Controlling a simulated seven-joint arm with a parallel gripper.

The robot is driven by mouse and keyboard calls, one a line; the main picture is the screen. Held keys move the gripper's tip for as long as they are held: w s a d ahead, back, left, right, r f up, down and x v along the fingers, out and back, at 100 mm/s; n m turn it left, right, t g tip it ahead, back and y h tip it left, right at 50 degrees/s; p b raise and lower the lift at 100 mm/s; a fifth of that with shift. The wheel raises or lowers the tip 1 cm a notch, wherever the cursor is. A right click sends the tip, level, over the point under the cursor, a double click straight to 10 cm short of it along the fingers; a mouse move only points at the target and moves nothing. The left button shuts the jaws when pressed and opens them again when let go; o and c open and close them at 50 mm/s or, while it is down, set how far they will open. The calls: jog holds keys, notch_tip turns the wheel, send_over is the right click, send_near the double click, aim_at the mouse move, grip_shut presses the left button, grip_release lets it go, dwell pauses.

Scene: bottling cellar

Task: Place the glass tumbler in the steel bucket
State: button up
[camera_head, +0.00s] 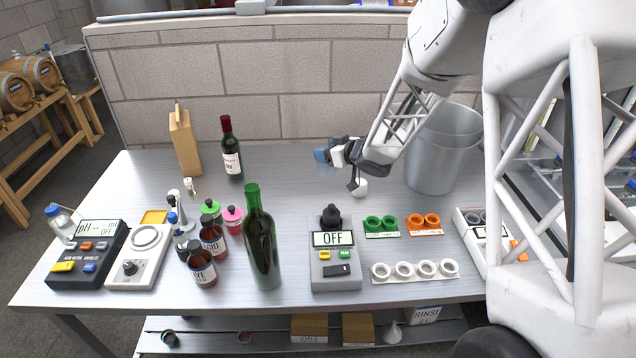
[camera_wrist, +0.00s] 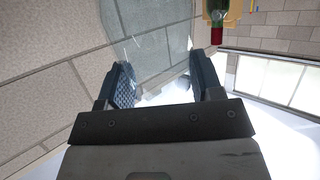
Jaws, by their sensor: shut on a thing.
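The steel bucket (camera_head: 435,168) stands upright on the right rear of the table in the head view, partly behind my arm. My gripper (camera_head: 338,160) is to the left of the bucket, raised above the table and pointing left. In the wrist view my gripper (camera_wrist: 163,82) is shut on the glass tumbler (camera_wrist: 150,45), a clear, pale shape between the two dark fingers. In the head view only a small bluish patch shows at the fingertips, so the tumbler's outline and tilt are hard to tell. The bucket is not recognisable in the wrist view.
A green bottle (camera_head: 262,240), a grey OFF device (camera_head: 336,262) and green rings (camera_head: 380,224) stand in front. The table middle behind them is clear.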

aim_at(333, 175)
jog(key=shift+f, duration=2.3)
jog(key=shift+f, duration=1.85)
jog(key=shift+f, duration=0.1)
jog(key=o, duration=1)
jog(key=shift+c, duration=0.2)
jog(key=v, duration=1.2)
